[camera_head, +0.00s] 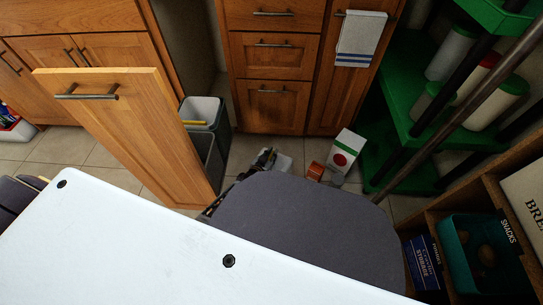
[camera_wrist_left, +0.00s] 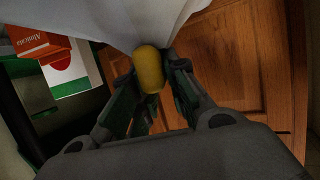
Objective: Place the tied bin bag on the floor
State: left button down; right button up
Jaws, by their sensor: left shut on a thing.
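In the left wrist view my left gripper (camera_wrist_left: 150,85) is shut on the yellow knot (camera_wrist_left: 149,68) of the tied bin bag (camera_wrist_left: 120,20). The bag is pale white-grey and spreads beyond the fingertips at the top of that view; its far side is cut off. In the head view my left gripper (camera_head: 264,158) is small and dark, partly hidden behind a grey rounded shape, with a bit of the pale bag (camera_head: 284,163) beside it. Whether the bag touches the tiled floor (camera_head: 105,158) cannot be told. My right gripper is not in view.
A pulled-out wooden cabinet front (camera_head: 130,125) has a grey bin (camera_head: 216,140) behind it. A white box with a red dot (camera_head: 347,145) and a small red box (camera_head: 315,171) are close right of the bag. A green shelf (camera_head: 400,110) stands at right.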

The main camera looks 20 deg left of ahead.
pick_arm(q)
jog(key=shift+w, duration=0.1)
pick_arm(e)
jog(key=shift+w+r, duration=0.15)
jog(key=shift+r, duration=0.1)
pick_arm(q)
jog(key=c, duration=1.4)
grip_release()
jog(key=shift+f, duration=0.1)
